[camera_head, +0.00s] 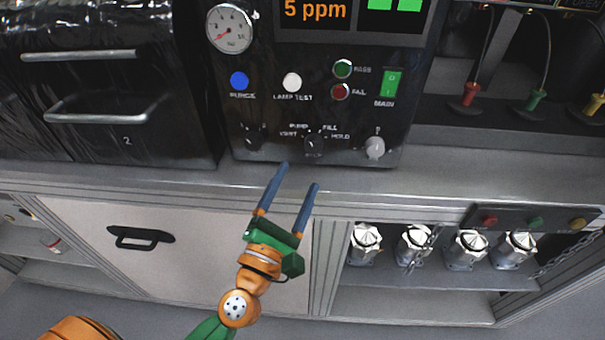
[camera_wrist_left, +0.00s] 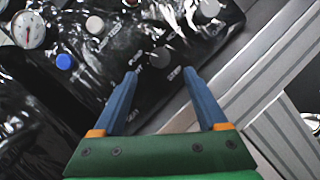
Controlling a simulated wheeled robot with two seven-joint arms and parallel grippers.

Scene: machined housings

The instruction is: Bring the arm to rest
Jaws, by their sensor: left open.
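My left gripper (camera_head: 302,174) reaches up from the bottom of the head view, with two blue fingers spread apart and nothing between them. Its fingertips are just below the lower edge of the black control panel (camera_head: 300,110), in front of the grey bench edge. In the left wrist view the open fingers (camera_wrist_left: 160,77) point toward the panel's knobs; I cannot tell whether they touch anything. My right gripper is not in view.
The panel carries a gauge (camera_head: 230,28), a blue button (camera_head: 239,80), a green main switch (camera_head: 391,83) and knobs (camera_head: 314,144). Black drawers (camera_head: 95,90) stand left. Several silver housings (camera_head: 365,243) sit on a shelf at lower right. A cabinet handle (camera_head: 140,237) sticks out at lower left.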

